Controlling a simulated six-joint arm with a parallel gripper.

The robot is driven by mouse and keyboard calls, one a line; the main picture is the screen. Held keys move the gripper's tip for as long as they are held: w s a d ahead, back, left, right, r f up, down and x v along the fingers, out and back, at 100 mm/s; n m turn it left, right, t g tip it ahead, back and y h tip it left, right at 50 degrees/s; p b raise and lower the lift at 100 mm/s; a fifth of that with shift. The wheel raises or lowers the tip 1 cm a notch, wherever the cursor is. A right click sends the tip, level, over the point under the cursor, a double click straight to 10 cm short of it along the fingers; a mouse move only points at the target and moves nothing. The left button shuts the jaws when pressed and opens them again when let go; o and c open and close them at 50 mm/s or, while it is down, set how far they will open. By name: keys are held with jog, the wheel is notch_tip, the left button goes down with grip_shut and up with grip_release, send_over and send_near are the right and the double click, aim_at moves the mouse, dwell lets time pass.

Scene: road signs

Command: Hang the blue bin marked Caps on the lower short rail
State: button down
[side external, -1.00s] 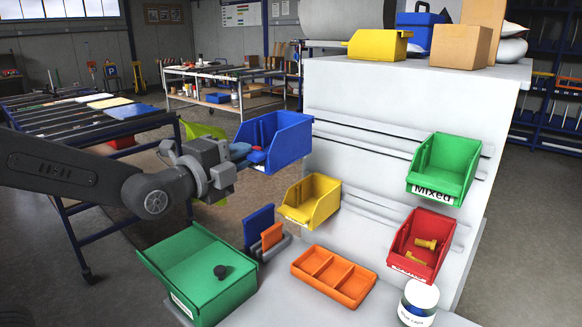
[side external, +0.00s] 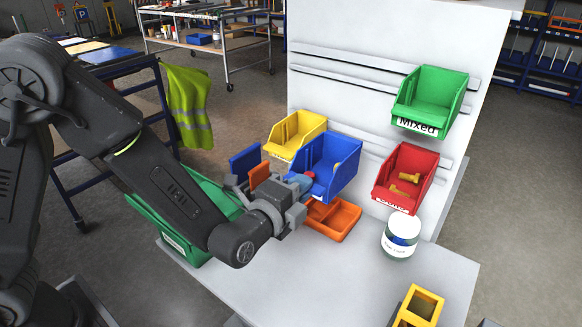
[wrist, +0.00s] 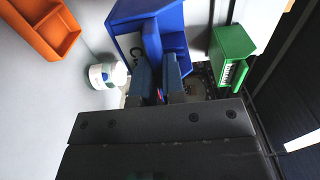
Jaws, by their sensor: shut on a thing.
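My gripper (side external: 300,184) is shut on the blue bin (side external: 338,178) and holds it up in front of the white panel, just right of the yellow bin. In the wrist view, the blue bin (wrist: 178,18) is beyond the fingers, with part of its label showing a "C". The lower short rail (side external: 374,147) shows between the blue bin and the red bin; the rest is partly covered by bins. I cannot tell whether the blue bin's back touches the rail.
The yellow bin (side external: 283,148) and the red bin (side external: 381,187) are on the panel at the lower level. The green Mixed bin (side external: 425,108) hangs higher at right. An orange tray (side external: 343,226) lies below the blue bin. A white tub (side external: 400,240) stands at right.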

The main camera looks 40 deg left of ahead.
jog(key=shift+w+f, duration=0.1)
jog(key=shift+w, duration=4.8)
jog(key=shift+f, duration=0.95)
jog(key=c, duration=1.1)
grip_release()
